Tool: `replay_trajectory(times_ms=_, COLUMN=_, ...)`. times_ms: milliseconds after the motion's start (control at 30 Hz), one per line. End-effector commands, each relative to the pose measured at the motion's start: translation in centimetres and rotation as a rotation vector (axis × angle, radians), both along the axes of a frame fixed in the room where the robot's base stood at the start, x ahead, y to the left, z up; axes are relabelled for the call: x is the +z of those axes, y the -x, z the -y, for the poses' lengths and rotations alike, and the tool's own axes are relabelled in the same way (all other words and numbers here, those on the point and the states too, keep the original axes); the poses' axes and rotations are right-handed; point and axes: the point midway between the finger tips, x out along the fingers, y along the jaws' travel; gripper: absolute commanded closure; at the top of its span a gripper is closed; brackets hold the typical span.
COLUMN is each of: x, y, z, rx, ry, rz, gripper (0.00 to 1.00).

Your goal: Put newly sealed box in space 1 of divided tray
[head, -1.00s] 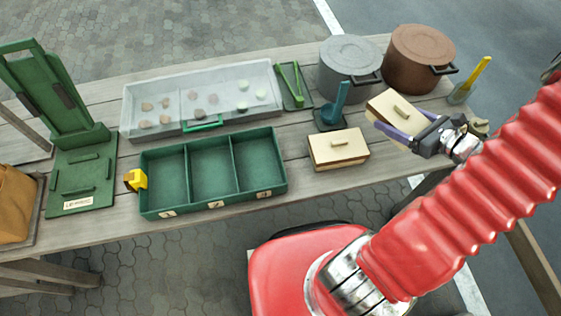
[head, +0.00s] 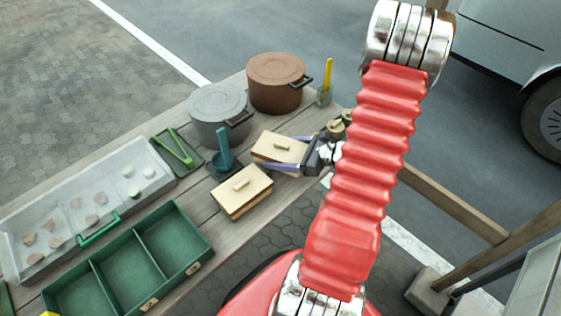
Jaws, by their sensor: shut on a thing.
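My gripper (head: 284,152) has purple fingers, one on each side of a cream box (head: 270,150) with a small handle on its lid. It is shut on this box, at the table's right part. Whether the box touches the table is unclear. A second cream box (head: 234,204) with a lid and handle stands on the table just nearer and to the left. The green divided tray (head: 210,240) is at the lower left, its three spaces visibly empty where seen. Its left space, space 1, is cut by the frame's bottom edge.
A grey pot (head: 215,105) and a brown pot (head: 275,75) stand behind the boxes. A blue tool in a dark holder (head: 222,145), green tongs (head: 180,148) on a tray and a clear-lidded case (head: 75,190) stand left. A yellow-handled tool (head: 326,75) stands at the right end.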

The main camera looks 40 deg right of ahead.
Motion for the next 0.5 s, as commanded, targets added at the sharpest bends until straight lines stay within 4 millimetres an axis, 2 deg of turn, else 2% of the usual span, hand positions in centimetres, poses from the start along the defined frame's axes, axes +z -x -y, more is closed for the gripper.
replay_trajectory(times_ms=267, x=-0.4, y=0.0, z=0.0, rx=0.000, ry=-0.001, rz=0.000, gripper=0.53)
replay_trajectory(times_ms=500, x=-2.8, y=0.0, z=0.0, rx=-0.002, ry=-0.003, rz=-0.002, gripper=0.53)
